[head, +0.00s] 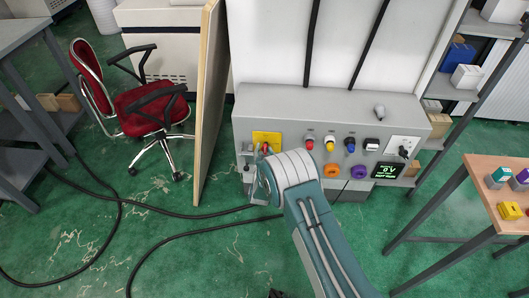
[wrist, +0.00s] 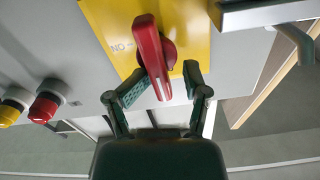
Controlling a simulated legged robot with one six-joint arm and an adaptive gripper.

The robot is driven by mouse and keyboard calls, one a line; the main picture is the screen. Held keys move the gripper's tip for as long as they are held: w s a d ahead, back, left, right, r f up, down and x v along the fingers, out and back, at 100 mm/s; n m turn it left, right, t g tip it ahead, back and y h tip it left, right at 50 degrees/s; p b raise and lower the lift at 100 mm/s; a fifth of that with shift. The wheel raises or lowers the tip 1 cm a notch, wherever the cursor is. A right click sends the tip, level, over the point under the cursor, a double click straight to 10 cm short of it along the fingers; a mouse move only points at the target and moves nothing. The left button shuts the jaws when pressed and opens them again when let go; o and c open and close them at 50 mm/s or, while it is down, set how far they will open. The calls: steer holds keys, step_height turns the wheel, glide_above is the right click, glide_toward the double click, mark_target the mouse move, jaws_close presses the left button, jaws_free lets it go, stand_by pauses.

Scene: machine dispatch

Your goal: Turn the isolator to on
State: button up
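The isolator is a red handle (wrist: 152,58) on a yellow plate (wrist: 110,22), which also shows on the grey cabinet front in the head view (head: 266,136). In the wrist view the handle runs nearly up and down, leaning slightly, with lettering that appears as "NO" to its left. My gripper (wrist: 161,86) is open, with one finger on each side of the handle's near end. Gaps show between handle and fingers. In the head view my arm hides most of the gripper and part of the handle.
Right of the isolator, the cabinet (head: 345,100) carries red, yellow and blue knobs, orange and purple rings, and a lit display (head: 387,170). A wooden-edged panel (head: 208,95) stands close on the left. A red chair (head: 140,105) and floor cables (head: 120,205) lie further left.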

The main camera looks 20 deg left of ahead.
steer(key=v, duration=1.2)
steer(key=shift+s, duration=0.2)
stand_by(0.9)
steer(key=v, duration=1.2)
steer(key=shift+w, duration=0.1)
